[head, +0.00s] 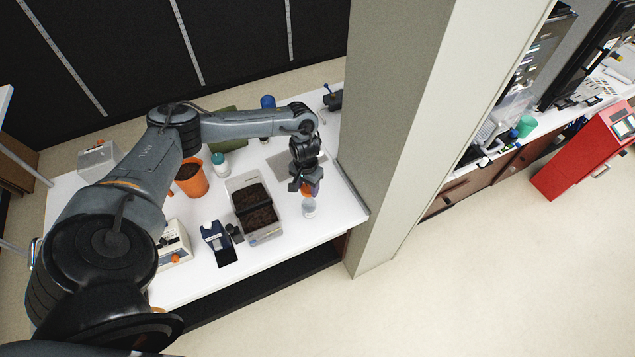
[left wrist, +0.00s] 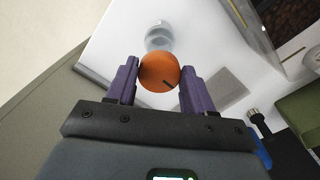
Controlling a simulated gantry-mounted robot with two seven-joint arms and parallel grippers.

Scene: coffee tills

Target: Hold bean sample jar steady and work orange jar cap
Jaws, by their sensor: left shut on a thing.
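The orange jar cap (left wrist: 159,71) is round with a dark mark on its top. It sits between the two purple fingers of my left gripper (left wrist: 158,84), which is shut on it. In the head view, my left gripper (head: 305,184) points down over the right part of the white table, and some orange of the cap (head: 314,188) shows beside it. The clear bean sample jar (head: 309,208) stands upright just below the cap in the picture; it also shows past the cap in the left wrist view (left wrist: 158,36). I cannot tell whether cap and jar touch. My right gripper is out of view.
A clear bin with dark contents (head: 268,238) stands left of the jar. An orange pot (head: 196,182), a teal-lidded jar (head: 219,166) and a dark blue device (head: 215,236) are farther left. A pillar (head: 390,130) rises close at the table's right end.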

